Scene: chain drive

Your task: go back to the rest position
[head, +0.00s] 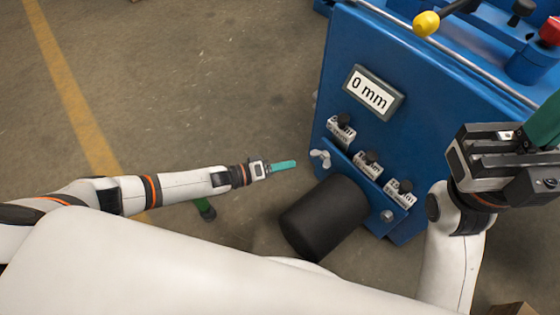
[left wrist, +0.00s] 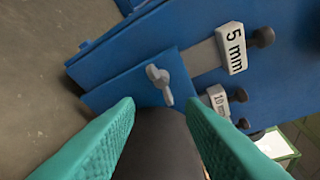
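My left gripper (head: 284,166) reaches in from the left in the head view, beside the blue machine (head: 345,65) and apart from it. In the left wrist view its two teal fingers (left wrist: 160,104) are spread with nothing held between them; a black cylinder (left wrist: 155,145) lies behind the gap. My right gripper (head: 545,122) is at the right edge of the head view, in front of the machine. One teal finger shows, partly cut off by the frame, so its opening is hidden.
The black cylinder (head: 325,215) sticks out low on the machine, near a wing nut (head: 320,158) and several labelled blocks (head: 341,131). A display (head: 372,92) reads 0 mm. A yellow-knobbed lever (head: 426,23) is on top.

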